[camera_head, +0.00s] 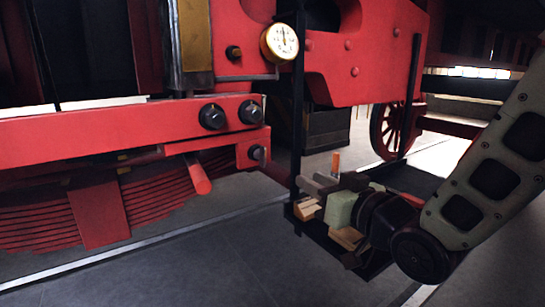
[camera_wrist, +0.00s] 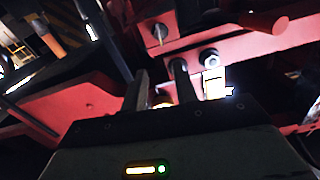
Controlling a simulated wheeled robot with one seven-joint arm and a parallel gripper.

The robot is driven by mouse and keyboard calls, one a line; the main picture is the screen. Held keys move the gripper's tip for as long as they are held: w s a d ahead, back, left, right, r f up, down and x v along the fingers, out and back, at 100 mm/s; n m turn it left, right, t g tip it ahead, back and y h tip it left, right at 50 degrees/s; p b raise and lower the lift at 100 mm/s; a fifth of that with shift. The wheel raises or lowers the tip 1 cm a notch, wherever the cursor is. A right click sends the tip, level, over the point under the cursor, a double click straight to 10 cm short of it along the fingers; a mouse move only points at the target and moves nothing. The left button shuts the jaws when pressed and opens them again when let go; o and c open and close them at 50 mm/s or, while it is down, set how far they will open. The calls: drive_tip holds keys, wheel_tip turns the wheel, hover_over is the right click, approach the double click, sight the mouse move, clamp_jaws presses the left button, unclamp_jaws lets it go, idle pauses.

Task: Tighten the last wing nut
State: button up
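My gripper (camera_head: 314,186) is low in the head view, right of the red frame and over a dark tray. In the wrist view my gripper (camera_wrist: 162,82) shows two dark fingers with a gap between them and nothing clearly held. Beyond the fingers are a pointed metal stud (camera_wrist: 159,34) and a round pale fastener (camera_wrist: 209,58) on red metal. In the head view, dark round fasteners sit on the red beam: one at left (camera_head: 212,116), one at right (camera_head: 250,111), and one lower (camera_head: 257,153). I cannot make out which of them is a wing nut.
A round gauge (camera_head: 280,42) is above. A red rod (camera_head: 200,178) juts below the beam. Floor (camera_head: 200,262) at lower left is clear.

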sight(265, 156)
drive_tip(key=p+x, duration=0.7)
drive_tip(key=x, duration=0.9)
drive_tip(key=shift+w+a, duration=0.25)
drive_tip(key=shift+w, duration=0.05)
clamp_jaws()
